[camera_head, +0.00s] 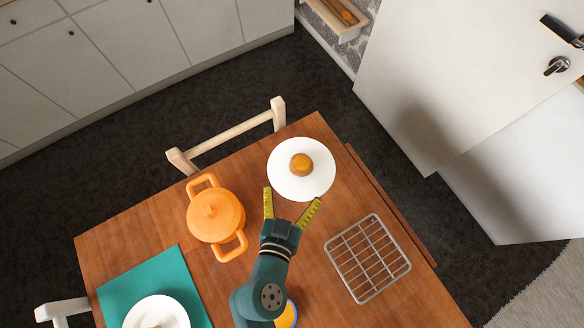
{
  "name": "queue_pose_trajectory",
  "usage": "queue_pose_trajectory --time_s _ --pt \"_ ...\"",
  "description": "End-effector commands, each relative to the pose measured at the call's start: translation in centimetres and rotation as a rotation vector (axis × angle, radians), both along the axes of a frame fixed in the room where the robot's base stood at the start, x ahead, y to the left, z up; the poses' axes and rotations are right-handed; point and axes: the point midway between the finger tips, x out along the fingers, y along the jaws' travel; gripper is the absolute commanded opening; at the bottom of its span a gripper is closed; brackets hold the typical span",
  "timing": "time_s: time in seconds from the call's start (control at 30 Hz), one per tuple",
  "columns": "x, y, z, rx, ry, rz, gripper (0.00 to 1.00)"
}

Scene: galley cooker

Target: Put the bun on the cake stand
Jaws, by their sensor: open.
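The cake stand (287,188) is a round white disc near the far edge of the table. A small golden-brown bun (301,164) rests near the middle of its top. My gripper (290,203) is open and empty, with its two yellow fingers spread at the near edge of the stand. The fingers point toward the bun but are apart from it. From this overhead view I cannot tell how high the fingers are or whether they touch the stand's rim. The stand's foot is hidden under its top.
An orange lidded pot (215,214) stands left of my gripper. A wire rack (367,257) lies to the right. A white plate (170,308) sits on a teal mat (146,278) at the lower left. A yellow-and-blue item (289,314) is partly hidden by my arm.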

Motion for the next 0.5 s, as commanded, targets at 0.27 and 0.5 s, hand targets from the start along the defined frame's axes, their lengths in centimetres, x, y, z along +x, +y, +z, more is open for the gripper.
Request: queue_pose_trajectory --time_s 0.27,0.5 --pt "-0.1 0.0 0.6 0.006 -0.008 -0.003 0.95" --pt "6.6 -3.2 14.6 0.122 -0.225 -0.040 0.95"
